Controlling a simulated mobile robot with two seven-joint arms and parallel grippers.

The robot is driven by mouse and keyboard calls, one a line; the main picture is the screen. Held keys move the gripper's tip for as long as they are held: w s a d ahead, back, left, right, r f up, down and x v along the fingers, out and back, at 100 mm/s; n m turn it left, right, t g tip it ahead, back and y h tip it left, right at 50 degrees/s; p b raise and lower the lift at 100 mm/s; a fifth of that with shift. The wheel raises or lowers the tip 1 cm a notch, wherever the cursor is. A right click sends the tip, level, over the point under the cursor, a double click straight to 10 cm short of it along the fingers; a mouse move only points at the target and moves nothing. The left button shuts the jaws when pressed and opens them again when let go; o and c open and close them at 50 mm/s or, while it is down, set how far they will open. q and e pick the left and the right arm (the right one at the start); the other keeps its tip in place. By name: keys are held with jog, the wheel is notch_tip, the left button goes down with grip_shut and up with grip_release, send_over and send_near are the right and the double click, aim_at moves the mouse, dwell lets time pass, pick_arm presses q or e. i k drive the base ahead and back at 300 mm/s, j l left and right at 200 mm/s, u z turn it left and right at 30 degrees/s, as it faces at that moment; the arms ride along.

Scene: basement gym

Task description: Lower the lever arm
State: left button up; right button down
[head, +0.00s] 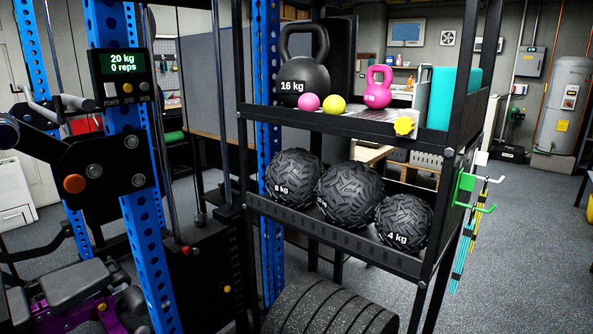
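A black lever arm (38,146) comes in from the left edge and meets a black bracket (104,166) on a blue upright (150,235). The bracket has an orange round knob (75,184) and several silver bolts. The visible part of the arm sits at about the bracket's height, and its outer end is cut off by the left edge. A grey handle bar (42,108) shows just above it. Neither of my grippers is in view.
A display (124,64) reads 20 kg, 0 reps. A padded purple-framed bench (75,290) stands lower left. A black rack (345,238) with medicine balls and kettlebells fills the middle, above upright weight plates (330,305). Grey floor (525,245) is open at right.

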aim_at(19, 135)
jog(key=u, duration=1.45)
